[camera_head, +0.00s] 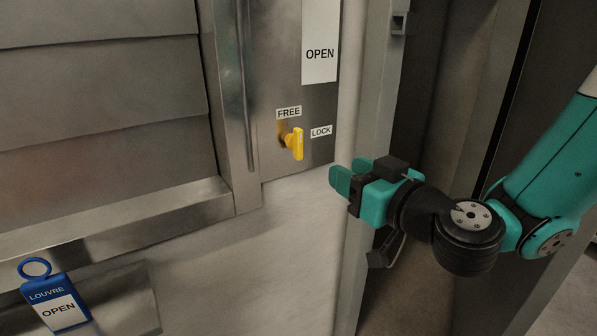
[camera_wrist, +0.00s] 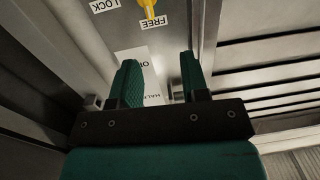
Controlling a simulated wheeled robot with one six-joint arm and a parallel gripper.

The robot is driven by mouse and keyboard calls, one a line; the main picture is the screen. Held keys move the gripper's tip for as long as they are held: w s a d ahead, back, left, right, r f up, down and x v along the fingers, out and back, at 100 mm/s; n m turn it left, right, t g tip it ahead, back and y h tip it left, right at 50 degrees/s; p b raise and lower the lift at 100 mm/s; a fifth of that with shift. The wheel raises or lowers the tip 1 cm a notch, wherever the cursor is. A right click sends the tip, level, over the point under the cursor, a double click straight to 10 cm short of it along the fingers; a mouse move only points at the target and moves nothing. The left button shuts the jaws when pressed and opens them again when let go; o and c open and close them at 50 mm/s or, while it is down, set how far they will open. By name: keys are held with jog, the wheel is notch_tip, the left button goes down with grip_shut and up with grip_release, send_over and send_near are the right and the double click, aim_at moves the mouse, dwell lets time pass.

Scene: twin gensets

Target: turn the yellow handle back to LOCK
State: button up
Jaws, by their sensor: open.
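The yellow handle (camera_head: 296,143) is on a metal panel below the FREE label (camera_head: 289,112) and left of the LOCK label (camera_head: 321,131). It looks roughly upright, in line with FREE rather than LOCK. In the wrist view, which is upside down, the handle (camera_wrist: 148,9) shows at the top edge, partly cut off, with its end near the FREE label (camera_wrist: 151,22). The LOCK label (camera_wrist: 104,5) is at upper left. My teal gripper (camera_head: 350,173) is open and empty, right of and below the handle and apart from it. Its fingers (camera_wrist: 160,62) show in the wrist view.
A pale upright post (camera_head: 377,130) stands just right of the panel, behind my gripper. A white OPEN plate (camera_head: 320,45) is above the handle. A blue LOUVRE tag (camera_head: 69,313) with a ring is at lower left. Louvre slats (camera_head: 100,90) fill the left. The wall below the handle is bare.

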jog(key=f, duration=0.1)
jog(key=p, duration=1.8)
send_near(301, 143)
jog(key=shift+m+t+h, duration=0.3)
jog(key=shift+t+h, duration=0.1)
jog(key=x, duration=0.7)
jog(key=shift+a+r, duration=0.35)
jog(key=shift+a, duration=0.15)
jog(key=p+x, duration=0.2)
jog(key=p, duration=0.1)
jog(key=shift+w+a+f, duration=0.15)
jog(key=shift+w+f, duration=0.05)
jog(key=shift+w+a+f+p, duration=0.2)
jog(key=shift+w+a+p, duration=0.05)
jog(key=shift+w+p, duration=0.2)
grip_shut()
